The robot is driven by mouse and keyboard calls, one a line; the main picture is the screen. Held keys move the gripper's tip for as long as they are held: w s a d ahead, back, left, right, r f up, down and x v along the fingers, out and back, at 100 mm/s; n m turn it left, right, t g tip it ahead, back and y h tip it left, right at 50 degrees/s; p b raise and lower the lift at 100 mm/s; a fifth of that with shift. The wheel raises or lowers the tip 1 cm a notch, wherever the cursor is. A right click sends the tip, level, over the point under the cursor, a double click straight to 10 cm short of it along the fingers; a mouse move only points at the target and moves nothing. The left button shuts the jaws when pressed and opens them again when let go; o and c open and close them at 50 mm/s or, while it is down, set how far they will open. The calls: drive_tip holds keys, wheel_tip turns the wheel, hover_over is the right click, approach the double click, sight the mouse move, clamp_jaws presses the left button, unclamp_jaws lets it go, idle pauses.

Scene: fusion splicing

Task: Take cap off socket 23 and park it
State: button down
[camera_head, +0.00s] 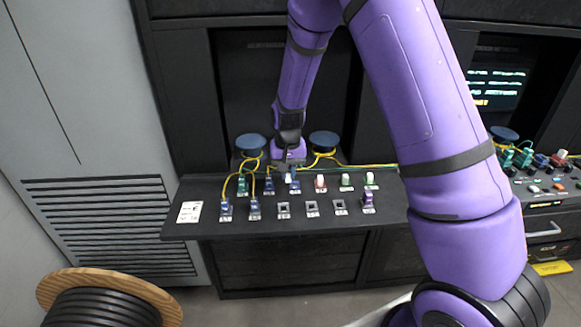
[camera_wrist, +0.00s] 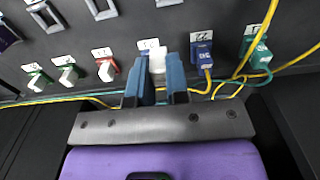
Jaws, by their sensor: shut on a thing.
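My gripper (camera_head: 290,172) points down at the back row of sockets on the dark sloped panel (camera_head: 190,232). In the wrist view its two blue fingers (camera_wrist: 155,82) are shut on a small white cap (camera_wrist: 157,62). The cap is at the socket labelled 23, beside its number label (camera_wrist: 148,43). The fingers hide most of the socket, and I cannot tell whether the cap is still seated. In the head view a blue and white piece (camera_head: 294,186) shows just under the fingertips.
Close by are a blue plug (camera_wrist: 202,62) at 22 and a green plug (camera_wrist: 258,55), with yellow fibres (camera_head: 325,156). A red and white capped socket (camera_wrist: 106,70) is on the other side.

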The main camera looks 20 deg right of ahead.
sight(284, 209)
drive_tip(key=shift+s+a+f, duration=0.5)
drive_tip(key=shift+s+f, duration=0.1)
drive_tip(key=shift+f, duration=0.45)
drive_tip(key=shift+s+a+f, duration=0.45)
drive_tip(key=shift+s+f, duration=0.1)
drive_tip(key=shift+f, duration=0.5)
drive_tip(key=shift+s+a+f, duration=0.5)
drive_tip(key=shift+s+f, duration=0.1)
drive_tip(key=shift+f, duration=0.45)
drive_tip(key=shift+f, duration=0.55)
drive_tip(key=c, duration=1)
unclamp_jaws()
drive_tip(key=shift+c, duration=0.2)
wheel_tip(284, 209, up, 11)
